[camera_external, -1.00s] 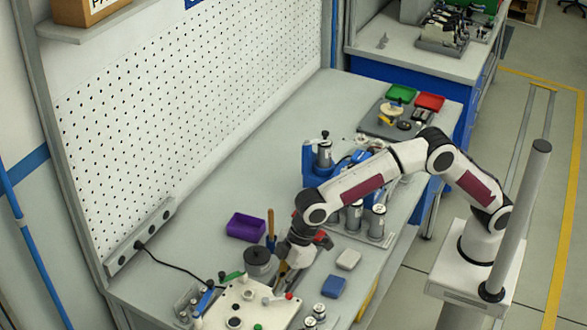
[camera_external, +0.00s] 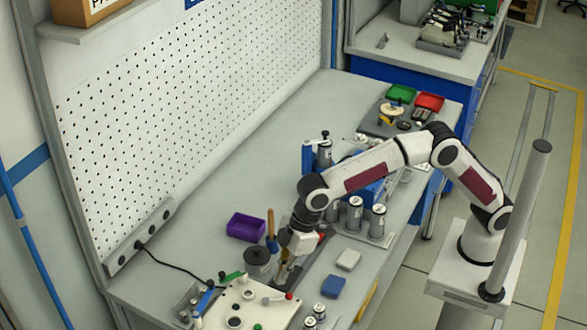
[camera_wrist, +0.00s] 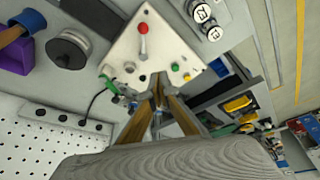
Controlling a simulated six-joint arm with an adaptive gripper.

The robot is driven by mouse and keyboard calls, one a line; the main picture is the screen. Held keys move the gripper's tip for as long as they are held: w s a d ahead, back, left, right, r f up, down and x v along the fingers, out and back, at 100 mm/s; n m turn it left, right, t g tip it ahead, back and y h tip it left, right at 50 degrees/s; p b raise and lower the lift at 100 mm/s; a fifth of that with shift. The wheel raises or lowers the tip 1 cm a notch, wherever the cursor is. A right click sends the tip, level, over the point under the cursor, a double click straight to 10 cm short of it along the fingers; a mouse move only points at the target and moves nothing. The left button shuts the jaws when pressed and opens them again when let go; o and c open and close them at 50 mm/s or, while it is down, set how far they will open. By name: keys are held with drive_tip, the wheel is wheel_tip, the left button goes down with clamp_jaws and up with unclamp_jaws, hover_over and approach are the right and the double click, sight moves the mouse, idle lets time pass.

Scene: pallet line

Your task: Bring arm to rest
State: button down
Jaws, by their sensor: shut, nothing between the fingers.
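My gripper (camera_external: 281,277) points down over the front part of the workbench (camera_external: 205,245), between a dark round spool (camera_external: 258,258) and two small blocks. In the wrist view, the fingers of my gripper (camera_wrist: 158,82) come together at their tips, with nothing held. A pale panel (camera_wrist: 150,50) with a red-tipped lever and coloured buttons lies beyond the tips there. The height of the tips above the bench is hard to tell.
A grey block (camera_external: 348,260) and a blue block (camera_external: 333,287) lie right of my gripper. A purple bin (camera_external: 246,227) stands to the left. Cylinders (camera_external: 377,221) stand under my forearm. The bench middle toward the pegboard (camera_external: 190,100) is clear.

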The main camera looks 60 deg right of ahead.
drive_tip(key=s+d+f+m+h, duration=0.1)
drive_tip(key=s+d+f, duration=0.2)
drive_tip(key=s+d, duration=0.15)
drive_tip(key=s+d+r+m+t, duration=0.1)
drive_tip(key=s+d+r+m, duration=0.2)
drive_tip(key=d, duration=1.2)
drive_tip(key=s+d+r+m+t+h, duration=0.1)
drive_tip(key=s+d+r+m, duration=0.2)
drive_tip(key=s+d, duration=0.7)
drive_tip(key=s+d+r+m+t+h, duration=0.1)
drive_tip(key=s+d+r+m, duration=0.3)
drive_tip(key=d, duration=1.6)
drive_tip(key=shift+s+d+r, duration=0.15)
drive_tip(key=shift+s+d, duration=0.25)
drive_tip(key=shift+s, duration=0.8)
drive_tip(key=c, duration=2)
unclamp_jaws()
drive_tip(key=shift+o, duration=0.2)
